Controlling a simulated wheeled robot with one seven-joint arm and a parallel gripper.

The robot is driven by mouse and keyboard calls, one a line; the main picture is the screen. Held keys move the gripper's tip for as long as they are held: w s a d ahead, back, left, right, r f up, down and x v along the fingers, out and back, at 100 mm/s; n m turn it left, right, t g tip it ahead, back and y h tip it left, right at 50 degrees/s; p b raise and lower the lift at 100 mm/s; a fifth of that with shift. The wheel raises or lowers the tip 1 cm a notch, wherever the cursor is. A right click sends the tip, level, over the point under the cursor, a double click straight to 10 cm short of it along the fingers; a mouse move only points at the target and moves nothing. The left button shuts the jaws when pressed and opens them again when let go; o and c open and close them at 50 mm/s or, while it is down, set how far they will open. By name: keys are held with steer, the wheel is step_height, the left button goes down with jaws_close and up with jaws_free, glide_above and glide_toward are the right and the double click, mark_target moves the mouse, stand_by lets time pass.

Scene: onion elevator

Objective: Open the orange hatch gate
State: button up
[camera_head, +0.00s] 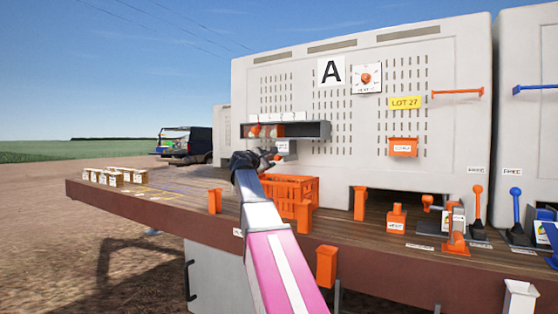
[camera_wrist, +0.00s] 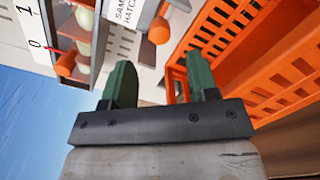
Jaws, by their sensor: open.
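My gripper (camera_head: 264,158) is in front of the machine's wall, below a grey recessed tray (camera_head: 315,131). In the wrist view its two green fingers (camera_wrist: 160,75) are apart, with nothing between them. A white label reading "SAMPLE HATCH" (camera_wrist: 128,10) is ahead of the fingers. An orange knob (camera_wrist: 158,31) sits beside that label, ahead of the fingertips and apart from them. In the head view the small label (camera_head: 284,147) shows just above my gripper. The gate panel itself cannot be made out clearly.
An orange slatted crate (camera_head: 290,192) stands on the wooden bench just right of my gripper, and close to the right finger in the wrist view (camera_wrist: 240,50). Orange posts (camera_head: 360,203) and levers (camera_head: 477,205) stand further right. White boxes (camera_head: 112,177) sit at the bench's left end.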

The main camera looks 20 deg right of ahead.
mark_target(276, 159)
steer(key=x, duration=0.8)
steer(key=shift+w+d, duration=0.2)
steer(key=shift+d, duration=0.05)
jaws_close()
steer(key=shift+a, duration=0.1)
